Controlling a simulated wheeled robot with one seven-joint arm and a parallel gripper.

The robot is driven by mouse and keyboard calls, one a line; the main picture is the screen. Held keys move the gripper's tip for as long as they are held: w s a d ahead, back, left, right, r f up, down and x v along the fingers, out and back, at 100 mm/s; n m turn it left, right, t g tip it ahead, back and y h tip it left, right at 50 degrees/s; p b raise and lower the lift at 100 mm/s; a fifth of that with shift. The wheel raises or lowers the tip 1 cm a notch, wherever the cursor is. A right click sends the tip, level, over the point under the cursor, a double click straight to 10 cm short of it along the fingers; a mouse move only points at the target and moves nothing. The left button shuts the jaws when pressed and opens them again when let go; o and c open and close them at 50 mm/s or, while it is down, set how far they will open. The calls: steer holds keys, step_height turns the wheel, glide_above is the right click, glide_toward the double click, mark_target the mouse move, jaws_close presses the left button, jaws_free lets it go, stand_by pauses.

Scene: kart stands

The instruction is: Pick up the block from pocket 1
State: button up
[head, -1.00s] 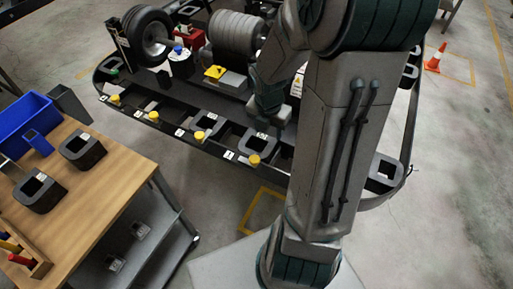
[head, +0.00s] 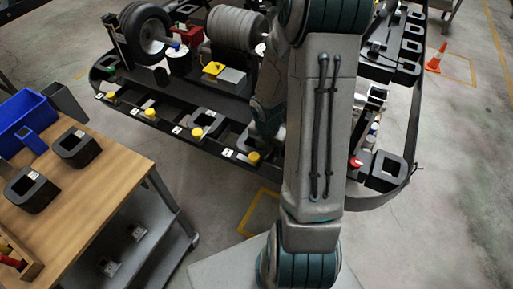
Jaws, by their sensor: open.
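A dark kart stand (head: 160,95) has a front row of pockets with number plates and yellow knobs. The plate of pocket 1 (head: 228,152) is at the right of the row, beside a yellow knob (head: 253,157). My gripper (head: 264,146) points down over the pocket behind that knob. It is open, though its fingers are small and dark and partly lost against the stand. The block in pocket 1 is mostly hidden behind my gripper and arm, so I cannot tell whether the fingers touch it.
A wooden bench (head: 95,200) at left holds a blue bin (head: 24,116) and two dark hollow blocks (head: 76,148). A wheel (head: 146,33) and a grey ribbed cylinder (head: 237,28) stand at the stand's rear. An orange cone (head: 434,64) is on the floor at right.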

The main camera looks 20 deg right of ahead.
jaws_close()
steer(key=shift+r, duration=0.1)
stand_by(1.2)
